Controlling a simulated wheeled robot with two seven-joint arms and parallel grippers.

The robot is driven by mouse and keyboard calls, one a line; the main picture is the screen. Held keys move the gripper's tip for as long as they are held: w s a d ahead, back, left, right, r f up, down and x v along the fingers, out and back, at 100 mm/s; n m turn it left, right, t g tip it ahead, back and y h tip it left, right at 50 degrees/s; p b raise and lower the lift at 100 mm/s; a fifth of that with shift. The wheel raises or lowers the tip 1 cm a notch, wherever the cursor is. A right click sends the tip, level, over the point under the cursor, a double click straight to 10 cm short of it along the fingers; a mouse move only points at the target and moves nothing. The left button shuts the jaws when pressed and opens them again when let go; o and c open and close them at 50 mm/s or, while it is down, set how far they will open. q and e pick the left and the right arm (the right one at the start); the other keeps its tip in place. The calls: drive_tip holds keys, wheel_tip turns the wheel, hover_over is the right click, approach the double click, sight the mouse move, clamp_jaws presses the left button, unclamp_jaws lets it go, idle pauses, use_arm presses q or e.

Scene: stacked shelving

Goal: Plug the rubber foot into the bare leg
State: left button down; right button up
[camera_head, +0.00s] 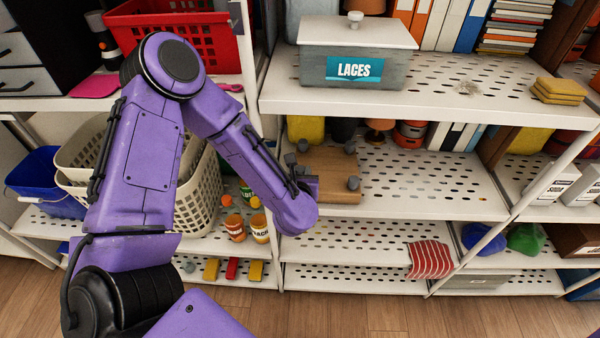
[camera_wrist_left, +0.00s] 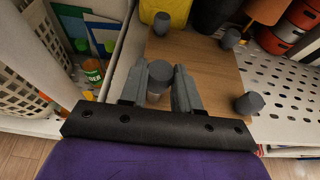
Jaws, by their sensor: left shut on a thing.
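An upturned wooden stool (camera_head: 330,168) lies on the middle shelf, its legs pointing up. Grey rubber feet show on three corners in the left wrist view: far left (camera_wrist_left: 161,22), far right (camera_wrist_left: 230,38) and near right (camera_wrist_left: 249,103). My left gripper (camera_wrist_left: 160,72) is over the near left corner, shut on a grey rubber foot (camera_wrist_left: 157,74). A paler part shows just below that foot between the fingers; I cannot tell if the foot sits on the leg. In the head view my left gripper (camera_head: 296,170) is partly hidden behind my purple forearm.
A shelf upright (camera_wrist_left: 122,55) runs just left of the stool. The perforated middle shelf (camera_head: 425,185) is clear to the right.

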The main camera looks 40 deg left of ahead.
use_arm(q)
drive_tip(key=shift+b, duration=0.5)
idle(1.0)
drive_tip(key=shift+f+b, duration=1.75)
drive_tip(key=c, duration=0.7)
unclamp_jaws()
drive_tip(key=shift+r, duration=0.1)
drive_tip(key=p+v, duration=0.4)
drive_tip(key=v, duration=0.6)
drive_tip(key=shift+s+d+r, duration=0.1)
drive_tip(key=shift+s, duration=0.1)
